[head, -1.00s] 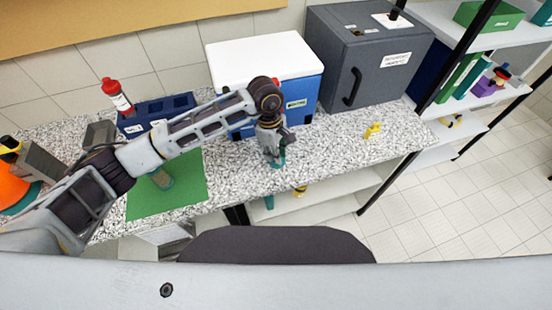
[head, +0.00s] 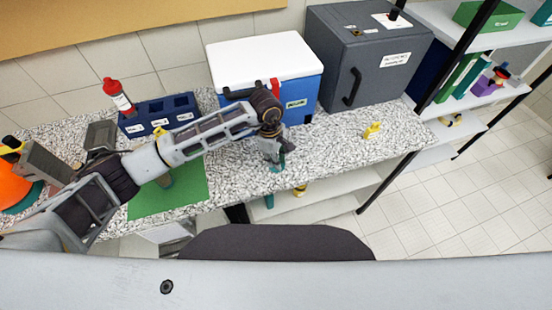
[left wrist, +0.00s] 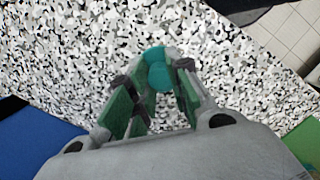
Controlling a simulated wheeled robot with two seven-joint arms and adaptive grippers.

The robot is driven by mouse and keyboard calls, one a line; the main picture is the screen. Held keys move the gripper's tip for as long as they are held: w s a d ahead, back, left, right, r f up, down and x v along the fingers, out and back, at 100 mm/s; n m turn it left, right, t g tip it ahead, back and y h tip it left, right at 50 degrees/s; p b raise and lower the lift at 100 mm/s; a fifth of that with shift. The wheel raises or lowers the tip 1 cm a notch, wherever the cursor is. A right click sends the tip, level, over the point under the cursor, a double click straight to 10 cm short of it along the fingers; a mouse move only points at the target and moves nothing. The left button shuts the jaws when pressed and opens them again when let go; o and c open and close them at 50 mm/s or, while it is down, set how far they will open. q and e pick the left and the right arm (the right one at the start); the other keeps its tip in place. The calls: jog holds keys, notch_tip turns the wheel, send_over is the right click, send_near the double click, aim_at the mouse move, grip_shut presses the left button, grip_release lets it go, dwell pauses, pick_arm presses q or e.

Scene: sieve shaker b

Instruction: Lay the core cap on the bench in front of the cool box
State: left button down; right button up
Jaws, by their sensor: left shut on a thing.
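My left gripper (head: 277,166) is over the bench (head: 325,142) in front of the cool box (head: 262,62), which is blue with a white lid. In the left wrist view, the gripper (left wrist: 157,78) is shut on a rounded teal piece, the core cap (left wrist: 154,58), held at the fingertips. I cannot tell whether the cap touches the speckled bench top. Most of the cap is hidden by the fingers in the head view. My right gripper is out of view.
A grey box (head: 370,60) with a black handle stands right of the cool box. A small yellow piece (head: 372,130) lies on the bench to the right. A green mat (head: 150,201) and a blue rack (head: 158,113) are to the left. Bench between gripper and yellow piece is clear.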

pick_arm(q)
jog(key=shift+f, duration=0.15)
jog(key=c, duration=1.3)
grip_release()
jog(key=shift+r, duration=0.35)
jog(key=shift+w+a+r+b, duration=0.2)
jog(key=shift+r+b, duration=0.25)
jog(key=shift+r, duration=1.5)
jog(key=shift+w+a+r+b, duration=0.1)
jog(key=shift+a+r+b, duration=0.25)
jog(key=shift+r, duration=1.55)
jog(key=shift+w+a+r+b, duration=0.15)
jog(key=shift+r+b, duration=0.4)
jog(key=shift+r, duration=1.4)
jog(key=shift+s+f, duration=0.1)
jog(key=shift+s, duration=0.05)
